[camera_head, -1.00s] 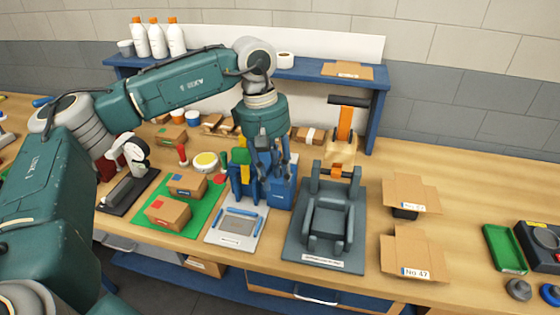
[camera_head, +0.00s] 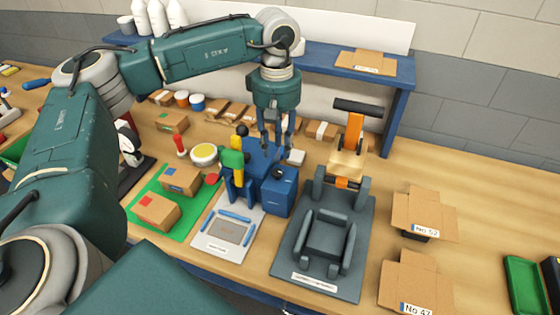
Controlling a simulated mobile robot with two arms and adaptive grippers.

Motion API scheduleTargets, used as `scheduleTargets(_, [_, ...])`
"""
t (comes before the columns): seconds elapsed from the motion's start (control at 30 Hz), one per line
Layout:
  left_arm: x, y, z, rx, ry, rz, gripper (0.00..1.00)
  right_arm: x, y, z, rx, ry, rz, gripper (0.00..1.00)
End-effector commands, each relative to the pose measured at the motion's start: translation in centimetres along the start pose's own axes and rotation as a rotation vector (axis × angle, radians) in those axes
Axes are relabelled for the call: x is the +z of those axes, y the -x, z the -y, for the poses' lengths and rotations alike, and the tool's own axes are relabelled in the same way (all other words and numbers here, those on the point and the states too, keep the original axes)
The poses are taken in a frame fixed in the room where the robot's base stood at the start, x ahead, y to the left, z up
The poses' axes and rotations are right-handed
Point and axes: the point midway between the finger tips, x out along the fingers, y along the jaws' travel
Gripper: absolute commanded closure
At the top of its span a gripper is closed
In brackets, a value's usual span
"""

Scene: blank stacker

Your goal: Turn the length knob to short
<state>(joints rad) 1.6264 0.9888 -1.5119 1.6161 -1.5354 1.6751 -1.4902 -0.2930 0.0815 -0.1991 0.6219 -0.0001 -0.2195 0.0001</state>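A blue machine (camera_head: 279,192) stands at the middle of the bench behind a light plate with a grey pad. Green and yellow parts (camera_head: 232,160) and a black ball-topped lever (camera_head: 241,131) rise at its left. I cannot make out which part is the length knob, or its setting. My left gripper (camera_head: 277,147) points down above the back of the blue machine, right of the black ball. Its two dark fingers look apart, with nothing seen between them. The gripper hides part of the machine's back. My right gripper is not in view.
A grey press-like fixture (camera_head: 325,240) with an orange lever (camera_head: 354,132) stands to the right. A green mat (camera_head: 150,222) with cardboard boxes lies to the left. Cardboard pieces (camera_head: 424,212) and a green tray (camera_head: 526,285) are further right. A blue shelf (camera_head: 395,82) stands behind.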

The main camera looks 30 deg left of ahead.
Motion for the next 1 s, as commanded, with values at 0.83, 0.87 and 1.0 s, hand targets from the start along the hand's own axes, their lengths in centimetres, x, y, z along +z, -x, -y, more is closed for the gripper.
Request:
scheduleTargets(0.83, [0.0,-7.8,0.0,0.000,0.001,0.000,0.73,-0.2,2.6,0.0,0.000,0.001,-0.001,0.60])
scheduleTargets(0.87, [0.0,-7.8,0.0,0.000,0.001,0.000,0.79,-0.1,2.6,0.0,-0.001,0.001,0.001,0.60])
scheduleTargets(1.0, [0.0,-7.7,0.0,0.000,0.001,0.000,1.00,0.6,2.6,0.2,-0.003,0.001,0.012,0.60])
